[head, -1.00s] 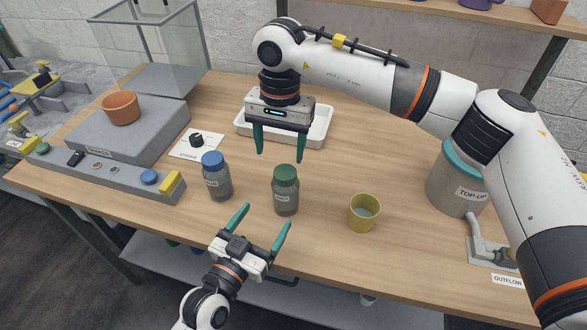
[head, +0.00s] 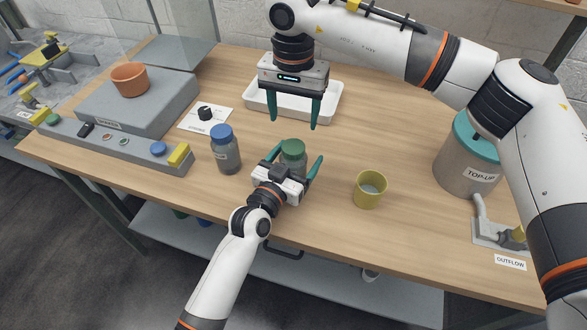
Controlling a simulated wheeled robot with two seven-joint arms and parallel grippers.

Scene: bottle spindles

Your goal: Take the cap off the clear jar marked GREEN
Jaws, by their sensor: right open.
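The clear jar with the green cap (head: 293,152) stands upright near the front middle of the table. Its lower part and label are hidden behind my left gripper (head: 298,156). That gripper reaches in from the front, with one open finger on each side of the jar. A gap shows between the right finger and the jar; contact on the left side I cannot tell. The green cap (head: 293,146) is on the jar. My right gripper (head: 294,122) is open and empty, pointing down, above and behind the jar in front of the white tray.
A blue-capped jar (head: 225,150) stands close to the left. A yellow cup (head: 369,190) stands to the right. A white tray (head: 258,108) lies behind. A TOP-UP container (head: 466,175) and an outflow tap (head: 490,225) are at the far right.

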